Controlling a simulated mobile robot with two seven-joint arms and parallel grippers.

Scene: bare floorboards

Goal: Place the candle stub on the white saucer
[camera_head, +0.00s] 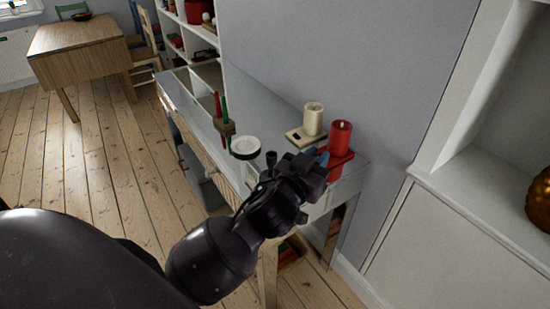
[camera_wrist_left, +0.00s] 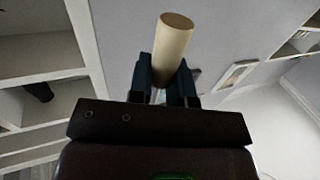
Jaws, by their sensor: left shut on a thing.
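The white saucer (camera_head: 245,147) lies on the narrow grey table, left of my left gripper (camera_head: 322,158). In the left wrist view my left gripper (camera_wrist_left: 165,85) is shut on a plain cream cylinder, which looks like the candle stub (camera_wrist_left: 173,45). It sticks out past the fingers. In the head view the gripper is over the table's near right end, in front of the red candle, and I cannot make out the held stub there. My right gripper is not in view.
A cream candle (camera_head: 314,117) on a flat holder (camera_head: 300,137) and a red candle (camera_head: 341,135) stand at the table's right end by the wall. Thin red and green candles (camera_head: 225,110) stand in a holder left of the saucer. The far left tabletop (camera_head: 180,82) is clear.

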